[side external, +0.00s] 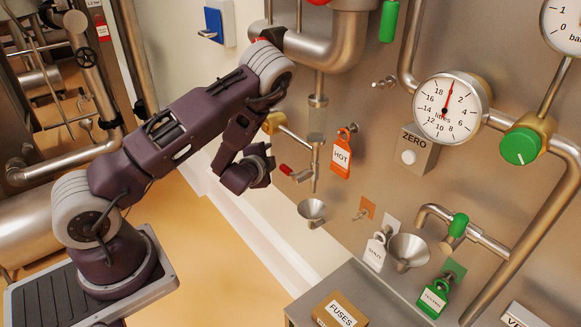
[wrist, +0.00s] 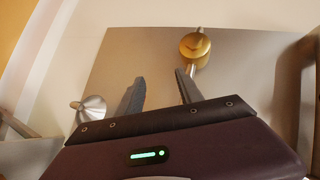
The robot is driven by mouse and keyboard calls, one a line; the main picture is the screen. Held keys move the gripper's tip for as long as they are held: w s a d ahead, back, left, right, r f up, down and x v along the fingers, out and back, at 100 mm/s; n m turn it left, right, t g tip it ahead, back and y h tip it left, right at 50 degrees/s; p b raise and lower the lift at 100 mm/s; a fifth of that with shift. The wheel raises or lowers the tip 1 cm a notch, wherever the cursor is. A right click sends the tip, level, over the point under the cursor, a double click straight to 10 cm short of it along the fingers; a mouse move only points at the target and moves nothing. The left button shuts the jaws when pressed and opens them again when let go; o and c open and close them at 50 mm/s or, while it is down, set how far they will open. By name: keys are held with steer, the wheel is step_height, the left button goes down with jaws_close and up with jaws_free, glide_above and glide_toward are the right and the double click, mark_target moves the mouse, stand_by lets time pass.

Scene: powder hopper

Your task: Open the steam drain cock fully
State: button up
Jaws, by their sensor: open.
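A small cock with a red lever (side external: 286,170) sits on a thin vertical pipe on the steel panel, above a small steel funnel (side external: 312,210). No readable label names it as the steam drain cock. The lever points left and slightly up from the pipe. A brass fitting (side external: 272,123) is up and left of it; a round brass piece (wrist: 195,48) shows in the wrist view. My gripper (side external: 268,165) is open and empty, just left of the red lever in the side view. In the wrist view, my gripper (wrist: 158,88) has its fingers apart with bare panel between them; the red lever is not visible there.
An orange HOT tag (side external: 342,152) hangs right of the pipe. A larger funnel (side external: 408,250), a green-handled tap (side external: 459,225) and a dial gauge (side external: 447,108) are further right. A FUSES box (side external: 338,311) lies below on a steel ledge.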

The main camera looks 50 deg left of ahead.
mark_target(283, 171)
steer(key=d+f+m+t+h, duration=0.1)
steer(key=m, duration=0.1)
steer(key=d+f+m+t, duration=0.1)
steer(key=d+m, duration=0.1)
steer(key=d+f+m+t+h, duration=0.1)
steer(key=f+m+t, duration=0.1)
steer(key=m, duration=0.1)
steer(key=shift+w+d+f+h, duration=0.1)
steer(key=shift+w+d+h, duration=0.1)
steer(key=shift+w+h, duration=0.15)
steer(key=x, duration=0.6)
steer(key=shift+w, duration=0.4)
steer(key=shift+a, duration=0.15)
jaws_close()
